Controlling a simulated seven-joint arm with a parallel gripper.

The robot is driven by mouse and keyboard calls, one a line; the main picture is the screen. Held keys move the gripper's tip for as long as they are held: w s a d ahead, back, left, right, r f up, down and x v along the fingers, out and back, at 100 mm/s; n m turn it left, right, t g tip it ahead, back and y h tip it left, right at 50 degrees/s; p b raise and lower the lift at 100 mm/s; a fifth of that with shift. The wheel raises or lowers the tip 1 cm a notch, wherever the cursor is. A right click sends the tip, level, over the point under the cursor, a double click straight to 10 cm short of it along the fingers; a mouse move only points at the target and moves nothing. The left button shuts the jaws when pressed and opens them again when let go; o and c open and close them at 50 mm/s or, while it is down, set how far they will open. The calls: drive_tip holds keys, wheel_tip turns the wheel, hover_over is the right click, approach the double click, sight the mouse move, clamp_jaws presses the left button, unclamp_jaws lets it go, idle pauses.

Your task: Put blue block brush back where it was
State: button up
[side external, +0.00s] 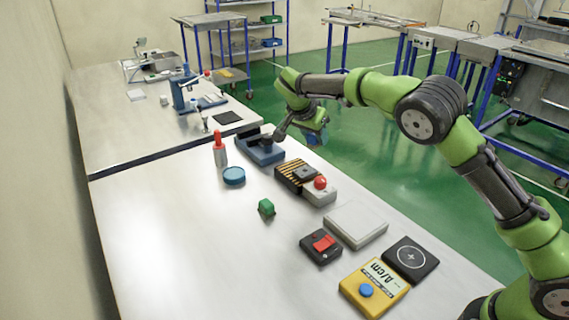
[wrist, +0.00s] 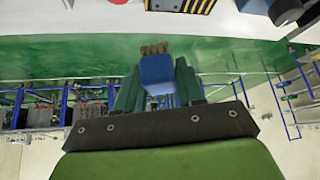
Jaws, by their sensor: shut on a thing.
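The blue block brush (wrist: 157,76), a blue block with brown bristles on its end, is held between the green fingers of my gripper (wrist: 157,88) in the wrist view. In the side view my gripper (side external: 312,124) is past the far edge of the near table, with the floor behind it. The blue of the brush (side external: 316,138) shows at its lower end, partly covered by the fingers. The brush appears clear of the table and touches only my gripper.
The table's left front is clear.

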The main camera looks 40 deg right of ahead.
drive_tip(key=s+a+f+n+t+y, duration=0.1)
drive_tip(key=s+a+f+n+y, duration=0.1)
drive_tip(key=a+f+n, duration=0.1)
drive_tip(key=s+a+f+n+t+y, duration=0.2)
drive_tip(key=s+a+f+n, duration=0.1)
drive_tip(key=a+n, duration=0.2)
drive_tip(key=s+a+f+n+t+y, duration=0.1)
drive_tip(key=s+a+f+n, duration=0.2)
drive_tip(key=a+n, duration=0.1)
drive_tip(key=shift+s+f+n+t+y, duration=0.3)
drive_tip(key=shift+n+y, duration=0.1)
drive_tip(key=shift+n, duration=0.3)
drive_tip(key=shift+w+a+r+n, duration=0.15)
drive_tip(key=shift+w+a+n, duration=0.2)
drive_tip(key=shift+w+n, duration=0.2)
drive_tip(key=w+a, duration=0.1)
drive_tip(key=w, duration=0.4)
drive_tip(key=w+a+f, duration=0.1)
drive_tip(key=w, duration=0.4)
drive_tip(key=w+a, duration=0.1)
drive_tip(key=w, duration=0.4)
drive_tip(key=shift+w+a+f, duration=0.15)
drive_tip(key=shift+a+f, duration=0.05)
drive_tip(key=shift+f, duration=1.8)
drive_tip(key=o, duration=1)
drive_tip(key=shift+f, duration=0.15)
